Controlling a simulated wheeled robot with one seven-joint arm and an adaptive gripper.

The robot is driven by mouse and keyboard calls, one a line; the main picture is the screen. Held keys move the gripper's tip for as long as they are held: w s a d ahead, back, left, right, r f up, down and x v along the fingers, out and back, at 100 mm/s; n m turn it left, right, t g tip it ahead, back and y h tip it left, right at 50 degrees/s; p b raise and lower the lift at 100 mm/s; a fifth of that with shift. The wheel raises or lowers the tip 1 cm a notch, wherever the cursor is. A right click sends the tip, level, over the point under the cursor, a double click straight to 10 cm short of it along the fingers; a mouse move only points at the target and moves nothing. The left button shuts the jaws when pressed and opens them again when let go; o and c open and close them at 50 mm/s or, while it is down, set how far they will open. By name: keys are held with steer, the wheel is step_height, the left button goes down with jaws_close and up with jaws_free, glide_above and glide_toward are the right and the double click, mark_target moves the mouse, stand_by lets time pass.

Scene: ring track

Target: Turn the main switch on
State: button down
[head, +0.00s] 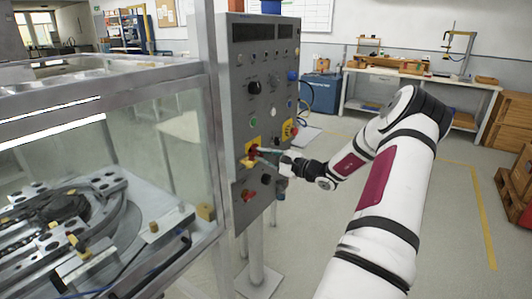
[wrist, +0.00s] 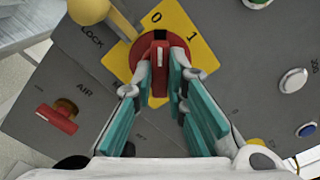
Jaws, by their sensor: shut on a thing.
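The main switch is a red rotary handle (wrist: 160,52) on a yellow plate (wrist: 185,20) marked 0 and 1. In the wrist view its white-marked end points up, close to the 0. My gripper (wrist: 168,75) is shut on the handle, with one teal finger on each side of it. In the head view my gripper (head: 262,152) reaches the front of the grey control panel (head: 240,95) from the right. The fingers there partly cover the switch and its yellow plate (head: 252,144).
A yellow knob-ended part (wrist: 88,10) sticks out beside the plate, near the word LOCK. A red AIR knob (wrist: 57,117) is lower left. Another yellow plate with a red control (head: 289,130) is close to my gripper. A glass-walled enclosure (head: 160,145) stands left; floor (head: 455,215) is open right.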

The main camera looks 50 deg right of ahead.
steer(key=m+p, duration=0.3)
steer(key=m, duration=0.2)
steer(key=shift+s+m, duration=0.1)
steer(key=shift+m, duration=0.2)
steer(key=shift+m+p, duration=0.8)
steer(key=shift+m, duration=1.3)
steer(key=c, duration=1.6)
jaws_free()
steer(key=s, duration=1.1)
steer(key=shift+s+d, duration=0.4)
steer(key=shift+d, duration=0.05)
